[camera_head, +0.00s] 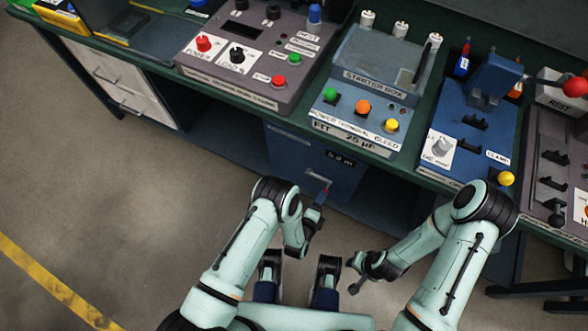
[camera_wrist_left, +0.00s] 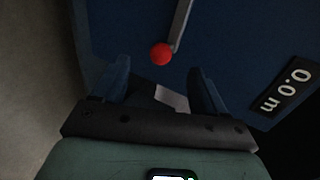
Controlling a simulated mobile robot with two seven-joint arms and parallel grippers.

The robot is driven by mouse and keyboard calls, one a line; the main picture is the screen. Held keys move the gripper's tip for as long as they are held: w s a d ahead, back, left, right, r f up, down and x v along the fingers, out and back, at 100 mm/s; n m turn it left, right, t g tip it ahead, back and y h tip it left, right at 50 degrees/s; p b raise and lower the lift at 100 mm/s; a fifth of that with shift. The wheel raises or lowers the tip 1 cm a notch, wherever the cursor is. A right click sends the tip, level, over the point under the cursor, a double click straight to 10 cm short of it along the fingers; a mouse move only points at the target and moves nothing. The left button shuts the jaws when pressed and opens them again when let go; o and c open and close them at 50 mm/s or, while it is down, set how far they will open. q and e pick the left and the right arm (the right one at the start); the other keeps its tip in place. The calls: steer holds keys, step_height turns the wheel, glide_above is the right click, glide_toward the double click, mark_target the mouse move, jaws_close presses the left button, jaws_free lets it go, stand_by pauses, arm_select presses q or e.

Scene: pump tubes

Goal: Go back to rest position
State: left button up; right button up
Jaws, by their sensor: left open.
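My left gripper (camera_head: 317,207) is in front of the blue cabinet (camera_head: 290,160) below the bench. In the left wrist view my left gripper (camera_wrist_left: 160,80) has its two fingers apart with nothing between them. A lever with a red ball knob (camera_wrist_left: 161,54) lies just beyond the fingertips, apart from them as far as I can tell. My right gripper (camera_head: 358,274) hangs low in front of my base, over the floor. It is too small and dark to tell whether its fingers are apart.
The bench carries a starter box (camera_head: 385,65), a grey control panel (camera_head: 250,55) and a blue clamp unit (camera_head: 475,120). A red-knobbed lever (camera_head: 573,87) sticks out at the right. The floor (camera_head: 130,190) at the left is clear, with a yellow line (camera_head: 50,280).

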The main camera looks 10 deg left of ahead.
arm_select(q)
steer(key=shift+p+v, duration=0.4)
steer(key=shift+v, duration=0.6)
arm_select(e)
steer(key=shift+w+r, duration=0.1)
steer(key=shift+r, duration=0.65)
arm_select(q)
steer(key=s+a+n+g+y, duration=0.2)
steer(key=s+a+n+g, duration=0.6)
steer(key=s+a+n, duration=0.75)
steer(key=s+a+r+n+g+h, duration=0.1)
steer(key=s+r+n+g, duration=0.4)
steer(key=n, duration=0.5)
arm_select(e)
steer(key=s+a+r+n+g+y, duration=0.1)
steer(key=s+a+r+y, duration=0.15)
steer(key=a, duration=0.35)
arm_select(q)
step_height(320, 180, up, 13)
steer(key=p, duration=1.3)
steer(key=shift+s, duration=0.45)
arm_select(e)
step_height(320, 180, up, 12)
steer(key=shift+a+g+h, duration=0.2)
steer(key=shift+g+h, duration=0.2)
steer(key=shift+h, duration=0.05)
